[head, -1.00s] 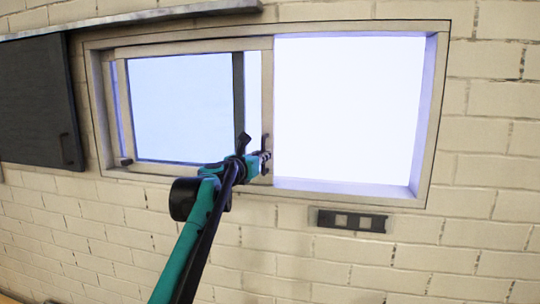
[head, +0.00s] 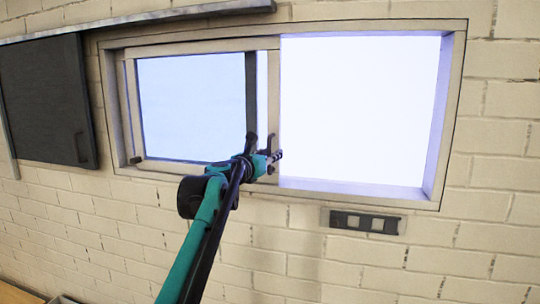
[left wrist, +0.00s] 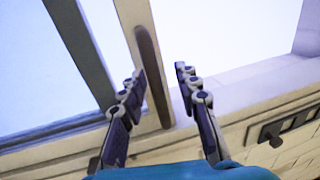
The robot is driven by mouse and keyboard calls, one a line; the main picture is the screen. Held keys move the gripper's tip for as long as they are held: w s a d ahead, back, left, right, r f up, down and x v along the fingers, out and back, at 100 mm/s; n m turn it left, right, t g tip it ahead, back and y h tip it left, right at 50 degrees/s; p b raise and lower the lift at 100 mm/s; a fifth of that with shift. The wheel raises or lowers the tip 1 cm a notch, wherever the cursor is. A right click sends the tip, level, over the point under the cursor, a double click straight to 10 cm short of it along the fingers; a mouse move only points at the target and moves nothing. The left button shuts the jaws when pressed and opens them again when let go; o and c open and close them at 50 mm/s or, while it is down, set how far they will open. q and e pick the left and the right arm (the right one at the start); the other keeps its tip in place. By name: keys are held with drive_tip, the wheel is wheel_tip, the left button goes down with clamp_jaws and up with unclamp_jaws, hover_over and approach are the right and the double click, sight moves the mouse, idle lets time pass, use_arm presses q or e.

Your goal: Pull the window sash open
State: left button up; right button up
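The window sash (head: 264,100) has a pale frame and fills the left half of the window. A dark upright handle (head: 271,144) is on its right stile; the handle also shows as a long dark bar in the left wrist view (left wrist: 152,75). My left gripper (head: 276,157) is at the lower part of this handle. In the left wrist view the fingers of my left gripper (left wrist: 162,90) are spread apart. The handle shows between them, closer to the left finger, with a gap to the right finger. Contact cannot be told. My right gripper is not in view.
The pale window frame (head: 455,110) is set in a cream brick wall (head: 500,200). The window's right half is bright white. A dark switch plate (head: 365,222) is below it. A dark sliding panel (head: 45,100) hangs at the left under a rail (head: 150,18).

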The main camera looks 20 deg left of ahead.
use_arm(q)
drive_tip(key=shift+s+a, duration=0.2)
drive_tip(key=shift+s, duration=0.2)
drive_tip(key=s+a, duration=0.2)
drive_tip(key=s, duration=0.9)
